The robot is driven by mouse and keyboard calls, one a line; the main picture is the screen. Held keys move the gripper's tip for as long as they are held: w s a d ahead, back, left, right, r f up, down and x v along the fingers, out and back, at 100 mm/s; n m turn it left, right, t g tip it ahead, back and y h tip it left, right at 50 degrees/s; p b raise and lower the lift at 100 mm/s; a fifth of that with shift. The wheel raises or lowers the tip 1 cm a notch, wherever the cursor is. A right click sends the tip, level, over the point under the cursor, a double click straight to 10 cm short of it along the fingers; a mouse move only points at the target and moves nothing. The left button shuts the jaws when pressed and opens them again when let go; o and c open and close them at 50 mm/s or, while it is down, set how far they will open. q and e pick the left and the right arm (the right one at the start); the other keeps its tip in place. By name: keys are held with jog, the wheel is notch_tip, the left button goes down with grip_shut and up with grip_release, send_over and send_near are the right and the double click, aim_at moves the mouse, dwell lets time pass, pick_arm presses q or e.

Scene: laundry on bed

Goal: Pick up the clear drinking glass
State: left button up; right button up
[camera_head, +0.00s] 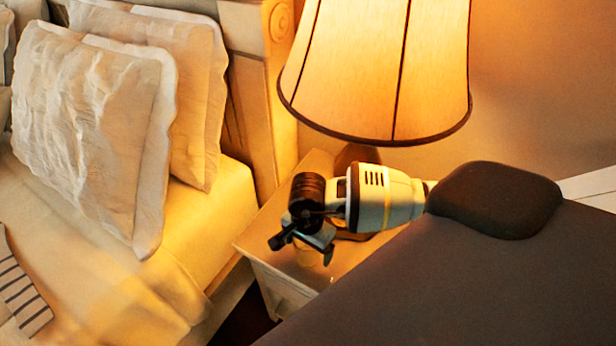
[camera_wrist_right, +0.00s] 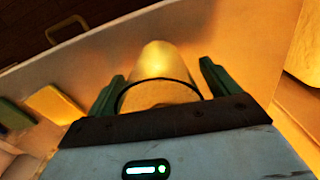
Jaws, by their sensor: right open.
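My right gripper (camera_head: 303,250) is over the nightstand, pointing down, and is open. In the right wrist view its two green fingers (camera_wrist_right: 162,72) stand on either side of the clear drinking glass (camera_wrist_right: 160,65), with a visible gap on both sides. The glass glows yellow in the lamp light, and its dark rim curves close in front of the palm. In the head view the glass (camera_head: 307,258) is mostly hidden behind the gripper. My left gripper is not in view.
Pillows (camera_head: 90,125) lie on the bed. Small flat items (camera_wrist_right: 55,103) lie left of the fingers in the wrist view.

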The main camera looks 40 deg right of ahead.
jog(key=c, duration=1.2)
jog(key=shift+r, duration=0.15)
jog(key=shift+w+r, duration=0.1)
jog(key=shift+r, duration=0.4)
notch_tip(320, 180, up, 2)
jog(key=shift+r, duration=0.1)
jog(key=s+a+r+b, duration=0.1)
jog(key=s+a, duration=1)
jog(key=shift+s+r, duration=0.35)
